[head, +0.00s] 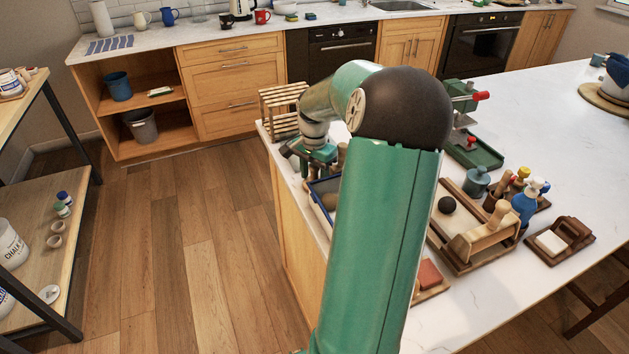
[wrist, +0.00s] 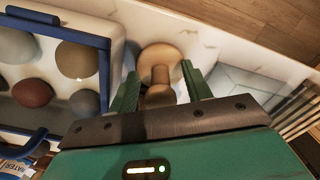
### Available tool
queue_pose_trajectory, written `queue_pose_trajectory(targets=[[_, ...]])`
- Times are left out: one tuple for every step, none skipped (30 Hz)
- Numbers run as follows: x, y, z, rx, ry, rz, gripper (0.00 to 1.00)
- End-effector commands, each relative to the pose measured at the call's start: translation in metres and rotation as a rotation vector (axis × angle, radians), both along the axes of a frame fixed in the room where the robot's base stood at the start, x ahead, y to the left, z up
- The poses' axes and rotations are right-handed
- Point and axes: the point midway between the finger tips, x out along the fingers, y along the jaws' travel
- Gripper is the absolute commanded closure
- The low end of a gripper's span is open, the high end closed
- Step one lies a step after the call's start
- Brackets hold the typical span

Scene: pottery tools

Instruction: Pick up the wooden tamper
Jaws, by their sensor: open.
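The wooden tamper (wrist: 163,53) is light brown, with a round disc and a narrower knobbed part. In the wrist view it shows between the two green fingers of my gripper (wrist: 159,70). The fingers are apart, one on each side of the knobbed part, with visible gaps. The wrist body hides the lower edge of the knob.
A blue-rimmed tray (wrist: 58,28) with several round balls lies left of the tamper. A slatted wooden crate (head: 281,97) stands behind my gripper at the counter's edge. Pottery tools, a wooden frame and a blue spray bottle (head: 525,203) stand to the right.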

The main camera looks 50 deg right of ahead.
Motion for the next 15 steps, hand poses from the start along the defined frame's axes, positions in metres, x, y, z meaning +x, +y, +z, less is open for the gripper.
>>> queue_pose_trajectory(targets=[[0.0, 0.0, 0.0003, 0.0, 0.0, 0.0, 0.51], [0.0, 0.0, 0.0004, 0.0, 0.0, 0.0, 0.51], [0.0, 0.0, 0.0004, 0.0, 0.0, 0.0, 0.53], [0.0, 0.0, 0.0004, 0.0, 0.0, 0.0, 0.59], [0.0, 0.0001, 0.0005, 0.0, 0.0, 0.0, 0.65], [0.0, 0.0, 0.0005, 0.0, 0.0, 0.0, 0.73], [0.0, 0.0, 0.0005, 0.0, 0.0, 0.0, 0.78], [0.0, 0.0001, 0.0005, 0.0, 0.0, 0.0, 0.84], [0.0, 0.0001, 0.0006, 0.0, 0.0, 0.0, 0.92], [0.0, 0.0, 0.0006, 0.0, 0.0, 0.0, 0.98], [0.0, 0.0001, 0.0006, 0.0, 0.0, 0.0, 1.0], [0.0, 0.0, 0.0007, 0.0, 0.0, 0.0, 1.0], [0.0, 0.0, 0.0008, -0.001, 0.0, 0.0, 1.0], [0.0, 0.0, 0.0009, 0.0, 0.0, 0.0, 1.0], [0.0, 0.0, 0.0009, 0.0, 0.0, 0.0, 1.0]])
